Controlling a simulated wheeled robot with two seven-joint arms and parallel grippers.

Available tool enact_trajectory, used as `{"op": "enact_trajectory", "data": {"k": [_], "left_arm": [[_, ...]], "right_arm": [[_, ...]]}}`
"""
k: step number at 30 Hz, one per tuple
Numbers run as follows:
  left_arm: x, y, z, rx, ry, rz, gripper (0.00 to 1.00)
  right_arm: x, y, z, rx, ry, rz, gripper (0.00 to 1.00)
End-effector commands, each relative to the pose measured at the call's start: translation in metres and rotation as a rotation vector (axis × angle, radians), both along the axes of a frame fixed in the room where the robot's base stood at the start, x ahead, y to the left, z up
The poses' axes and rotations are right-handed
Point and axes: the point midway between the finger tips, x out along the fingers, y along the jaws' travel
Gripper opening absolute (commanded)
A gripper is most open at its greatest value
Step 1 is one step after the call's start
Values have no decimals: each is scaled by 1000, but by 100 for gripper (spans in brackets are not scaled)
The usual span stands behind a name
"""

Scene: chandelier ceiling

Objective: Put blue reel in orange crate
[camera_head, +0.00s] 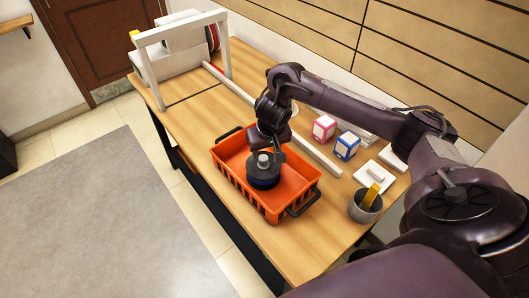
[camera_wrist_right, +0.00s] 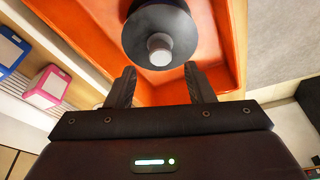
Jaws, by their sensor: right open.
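The orange crate (camera_head: 300,199) stands on the wooden table, with dark handles at its ends. The blue reel (camera_head: 263,180) is inside the crate, with a dark top flange and a grey hub pointing up. My right gripper (camera_head: 268,148) is just above the reel, partly covering it. In the right wrist view the gripper (camera_wrist_right: 161,78) is open, with nothing between its fingers. The reel (camera_wrist_right: 158,20) lies beyond the fingertips there, apart from them, against the orange crate floor (camera_wrist_right: 208,30). My left gripper is out of view.
A pink box (camera_head: 324,128) and a blue box (camera_head: 346,146) stand right of the crate. A grey cup (camera_head: 365,206) with a yellow item is near the table's right edge. A white frame (camera_head: 184,55) stands at the far end. A long pale bar runs beside the crate.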

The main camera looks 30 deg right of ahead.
Motion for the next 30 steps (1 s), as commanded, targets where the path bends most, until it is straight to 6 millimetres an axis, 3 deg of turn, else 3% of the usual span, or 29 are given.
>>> {"op": "enact_trajectory", "data": {"k": [1,3,9,30], "left_arm": [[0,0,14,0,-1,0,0],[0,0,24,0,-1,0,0],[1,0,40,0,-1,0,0],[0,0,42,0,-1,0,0]], "right_arm": [[-2,0,21,-3,-4,2,48],[-5,1,36,-4,-5,1,48],[-14,3,61,-2,-3,1,48],[-17,5,66,0,0,-1,48]]}}
